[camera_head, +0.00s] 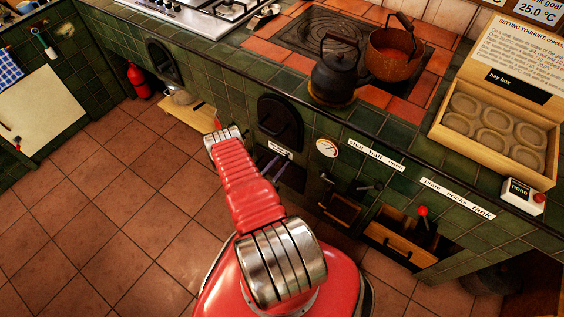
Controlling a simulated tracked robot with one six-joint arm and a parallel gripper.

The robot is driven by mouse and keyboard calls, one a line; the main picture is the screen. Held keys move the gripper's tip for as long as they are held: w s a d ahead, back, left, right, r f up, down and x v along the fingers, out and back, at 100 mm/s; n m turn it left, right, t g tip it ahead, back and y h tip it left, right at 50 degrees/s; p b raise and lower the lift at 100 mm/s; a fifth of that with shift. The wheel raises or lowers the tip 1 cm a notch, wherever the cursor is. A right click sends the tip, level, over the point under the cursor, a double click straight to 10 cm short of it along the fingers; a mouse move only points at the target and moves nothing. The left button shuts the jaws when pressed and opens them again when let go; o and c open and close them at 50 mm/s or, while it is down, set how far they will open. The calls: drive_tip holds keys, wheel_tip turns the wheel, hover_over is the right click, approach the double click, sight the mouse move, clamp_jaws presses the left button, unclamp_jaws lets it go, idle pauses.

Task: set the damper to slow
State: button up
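My red ribbed arm reaches up and away from my base, left of these. Dark prongs that may be my gripper (271,166) show just right of the arm, in front of the stove's lower door. They are well left of the lever, and nothing is visibly held. Whether they are open or shut is unclear.
A kettle (335,80) and a copper pot (394,55) stand on the stove top. A red-knobbed lever (424,212) sits under a second label (457,197), right of the damper lever. A hay box (498,125) is at right. The tiled floor (110,215) at left is clear.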

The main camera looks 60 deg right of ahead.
drive_tip(key=shift+s+d, duration=0.15)
drive_tip(key=shift+d, duration=0.75)
drive_tip(key=shift+c, duration=0.5)
clamp_jaws()
